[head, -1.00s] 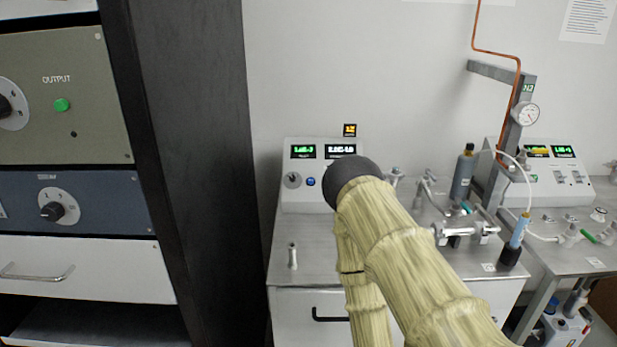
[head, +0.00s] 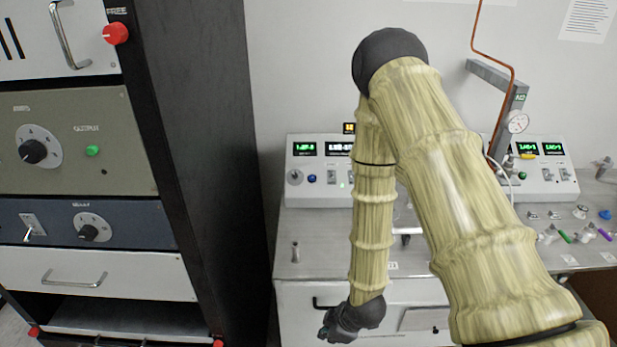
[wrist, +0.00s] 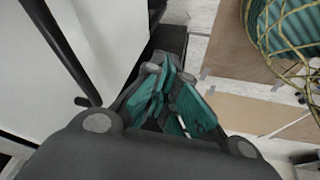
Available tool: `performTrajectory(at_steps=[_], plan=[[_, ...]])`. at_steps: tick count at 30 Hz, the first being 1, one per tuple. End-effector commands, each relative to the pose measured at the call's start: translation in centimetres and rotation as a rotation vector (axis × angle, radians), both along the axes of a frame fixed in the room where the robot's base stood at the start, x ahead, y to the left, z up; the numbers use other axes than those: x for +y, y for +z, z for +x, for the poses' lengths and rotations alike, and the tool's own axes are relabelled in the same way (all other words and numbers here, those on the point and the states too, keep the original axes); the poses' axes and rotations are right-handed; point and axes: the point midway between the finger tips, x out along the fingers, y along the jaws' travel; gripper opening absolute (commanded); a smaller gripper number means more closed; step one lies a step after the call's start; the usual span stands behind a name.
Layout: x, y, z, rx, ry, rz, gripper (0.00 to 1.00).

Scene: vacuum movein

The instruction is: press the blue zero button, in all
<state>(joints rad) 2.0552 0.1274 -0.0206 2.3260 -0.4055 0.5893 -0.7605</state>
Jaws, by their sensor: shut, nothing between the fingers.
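The small round blue button (head: 312,178) is on the sloped front of the white control box (head: 305,198) at the back of the bench. It sits right of a grey knob (head: 295,177) and below a green-lit display (head: 305,149). My gripper (head: 324,334) hangs low in front of the bench cabinet, below the bench top and well away from the button. In the wrist view the gripper's teal-padded fingers (wrist: 172,100) are shut and empty. The button does not show in the wrist view. My arm covers the right part of the control box.
A dark rack (head: 215,150) with knobs and switches stands close on the left. A small upright metal fitting (head: 295,251) stands on the bench top. A second box (head: 545,180), a gauge (head: 517,122) and valves are at the right. The bench's left front is mostly clear.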

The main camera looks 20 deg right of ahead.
Motion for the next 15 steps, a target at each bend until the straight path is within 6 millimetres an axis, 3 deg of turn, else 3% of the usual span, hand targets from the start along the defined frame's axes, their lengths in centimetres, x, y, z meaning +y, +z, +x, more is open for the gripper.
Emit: performTrajectory(at_steps=[1, 4, 15], plan=[[0.0, 3.2, 1.6, -0.042, 0.068, -0.011, 0.0], [0.0, 6.3, 3.8, -0.107, 0.195, -0.034, 0.0], [-0.2, 14.0, 8.6, -0.264, 0.485, -0.112, 0.0]])
